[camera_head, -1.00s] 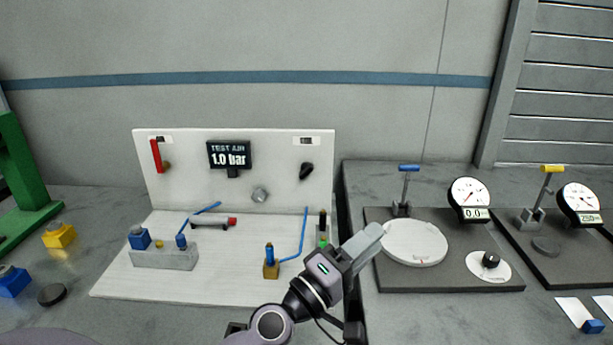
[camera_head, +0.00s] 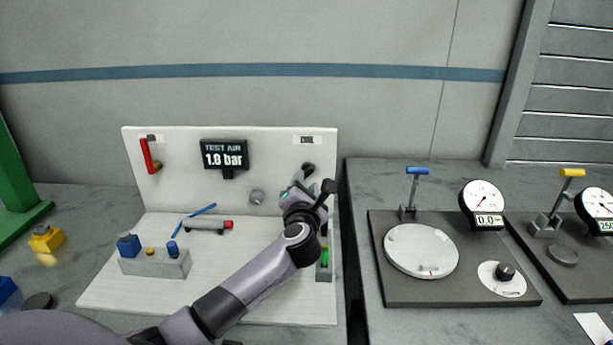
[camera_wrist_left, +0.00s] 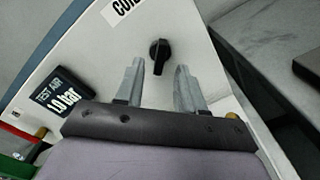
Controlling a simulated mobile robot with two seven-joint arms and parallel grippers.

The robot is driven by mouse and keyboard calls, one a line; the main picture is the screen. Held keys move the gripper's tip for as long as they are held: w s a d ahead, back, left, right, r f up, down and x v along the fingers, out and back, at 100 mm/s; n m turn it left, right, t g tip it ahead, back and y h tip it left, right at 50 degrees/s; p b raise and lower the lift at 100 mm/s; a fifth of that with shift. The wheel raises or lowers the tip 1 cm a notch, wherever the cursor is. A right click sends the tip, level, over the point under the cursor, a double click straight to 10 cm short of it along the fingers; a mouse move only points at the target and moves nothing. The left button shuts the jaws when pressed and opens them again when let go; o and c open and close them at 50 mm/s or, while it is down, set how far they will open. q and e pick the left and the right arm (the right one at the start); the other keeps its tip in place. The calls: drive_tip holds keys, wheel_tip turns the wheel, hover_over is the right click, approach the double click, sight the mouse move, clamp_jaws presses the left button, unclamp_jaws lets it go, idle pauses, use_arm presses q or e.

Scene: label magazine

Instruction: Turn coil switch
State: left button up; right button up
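The coil switch is a black rotary knob (camera_wrist_left: 159,56) on the upright white panel, under a label partly reading "COIL" (camera_wrist_left: 122,12) in the left wrist view. In the head view the knob (camera_head: 308,167) shows at the panel's upper right, just above my left gripper (camera_head: 318,192). In the left wrist view the two grey fingers of my left gripper (camera_wrist_left: 158,84) stand apart with nothing between them. The knob lies just beyond the fingertips, roughly centred between them. Whether a fingertip touches it cannot be told. My right gripper is not in view.
The "TEST AIR 1.0 bar" display (camera_head: 225,155) and a red lever (camera_head: 147,156) are on the panel, left of my arm. A grey block with blue buttons (camera_head: 155,262) stands on the white base. A dark plate with a gauge (camera_head: 482,205) lies to the right.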

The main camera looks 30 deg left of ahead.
sight(306, 175)
use_arm(q)
drive_tip(key=shift+x, duration=2.05)
drive_tip(key=shift+c, duration=0.3)
clamp_jaws()
